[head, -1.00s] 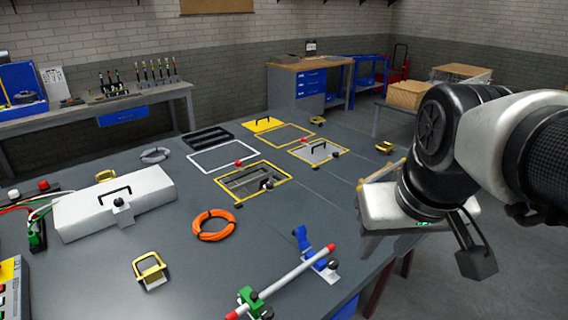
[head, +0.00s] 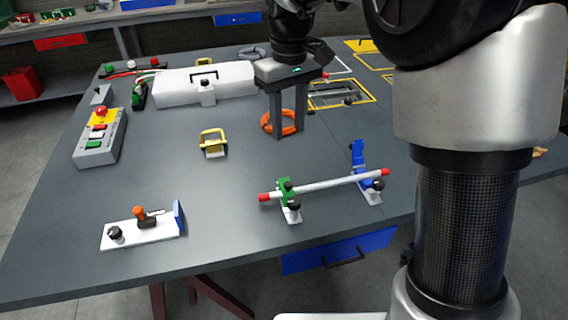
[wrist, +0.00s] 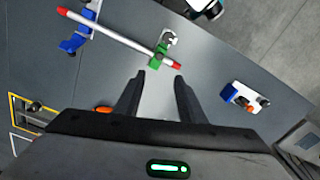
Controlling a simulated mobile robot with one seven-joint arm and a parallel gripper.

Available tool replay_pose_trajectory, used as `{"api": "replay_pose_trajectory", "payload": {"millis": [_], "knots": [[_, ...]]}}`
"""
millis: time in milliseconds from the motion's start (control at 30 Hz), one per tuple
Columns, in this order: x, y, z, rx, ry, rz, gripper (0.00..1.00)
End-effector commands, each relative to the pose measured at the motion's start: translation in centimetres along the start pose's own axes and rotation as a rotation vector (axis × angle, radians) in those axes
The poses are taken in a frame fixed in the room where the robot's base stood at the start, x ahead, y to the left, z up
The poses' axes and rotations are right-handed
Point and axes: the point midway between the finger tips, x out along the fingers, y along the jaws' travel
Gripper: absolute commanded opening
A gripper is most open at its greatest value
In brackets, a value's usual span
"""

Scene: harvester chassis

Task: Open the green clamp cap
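The green clamp (head: 286,188) stands near the table's front edge, around the red-ended end of a white rod (head: 330,183). Its cap looks closed over the rod, with a black knob beside it. It also shows in the wrist view (wrist: 158,55), just beyond my fingertips. A blue clamp (head: 359,157) holds the rod's other end, and its cap stands upright. My gripper (head: 289,135) is open and empty, fingers pointing down, above the table and behind the green clamp in the head view. In the wrist view my gripper (wrist: 158,78) has nothing between its fingers.
An orange cable coil (head: 280,123) lies behind my fingers. A yellow handle (head: 213,143) and a white plate with an orange toggle (head: 143,228) are to the left. A white box (head: 180,86) and button panel (head: 100,137) stand further back. Table around the green clamp is clear.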

Motion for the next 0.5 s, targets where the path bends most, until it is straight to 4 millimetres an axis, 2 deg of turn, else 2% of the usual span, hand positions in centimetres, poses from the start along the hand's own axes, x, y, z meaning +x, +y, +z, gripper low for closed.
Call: {"api": "replay_pose_trajectory", "payload": {"millis": [167, 500], "knots": [[2.4, 0.0, 0.1, 0.000, -0.005, -0.001, 0.37], [9.7, 0.0, 0.1, 0.001, -0.004, -0.001, 0.37]]}}
